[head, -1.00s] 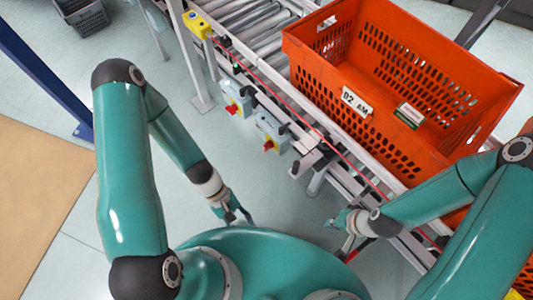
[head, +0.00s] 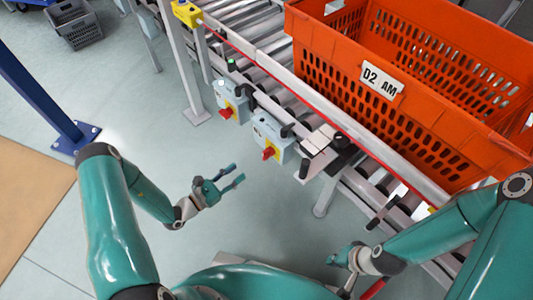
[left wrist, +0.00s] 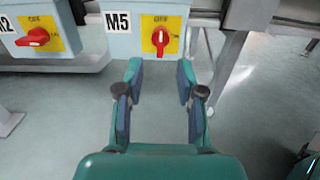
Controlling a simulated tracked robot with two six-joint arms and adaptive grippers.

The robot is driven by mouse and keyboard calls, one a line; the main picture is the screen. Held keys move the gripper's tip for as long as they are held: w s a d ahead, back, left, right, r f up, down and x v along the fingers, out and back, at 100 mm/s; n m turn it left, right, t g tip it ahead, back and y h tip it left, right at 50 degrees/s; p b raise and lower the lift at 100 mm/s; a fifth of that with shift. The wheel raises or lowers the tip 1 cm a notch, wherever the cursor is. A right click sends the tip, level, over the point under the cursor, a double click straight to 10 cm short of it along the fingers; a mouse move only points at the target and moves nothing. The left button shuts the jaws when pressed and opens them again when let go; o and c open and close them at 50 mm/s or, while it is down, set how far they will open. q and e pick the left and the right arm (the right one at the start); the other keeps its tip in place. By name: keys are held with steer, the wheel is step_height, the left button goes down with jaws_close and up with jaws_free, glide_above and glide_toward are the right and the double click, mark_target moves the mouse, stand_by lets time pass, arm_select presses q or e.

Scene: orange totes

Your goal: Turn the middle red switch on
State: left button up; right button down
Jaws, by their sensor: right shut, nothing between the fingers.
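Two grey-blue boxes with red rotary switches on yellow plates hang on the conveyor's side. In the head view, the farther red switch (head: 228,112) is at upper left and the nearer red switch (head: 269,154) is right of it. In the left wrist view, one red switch (left wrist: 160,37), beside an "M5" label, has its handle upright. The other red switch (left wrist: 33,38), at left, has its handle roughly sideways. My left gripper (head: 238,172) is open and empty, short of the nearer box, its fingers (left wrist: 159,75) below the M5 switch. My right gripper (head: 339,257) is shut and empty.
An orange tote (head: 425,125) labelled "D2 AM" stands on the roller conveyor (head: 262,42). A metal leg (head: 183,65) and a blue post (head: 40,90) stand at left. A grey crate (head: 75,25) lies on the floor. The floor around my left gripper is clear.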

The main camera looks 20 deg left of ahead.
mark_target(263, 154)
arm_select(q)
steer(key=b+x, duration=0.2)
steer(key=x, duration=1.1)
steer(key=shift+w+d+b, duration=0.1)
steer(key=shift+w+b, duration=0.05)
steer(key=shift+b, duration=0.25)
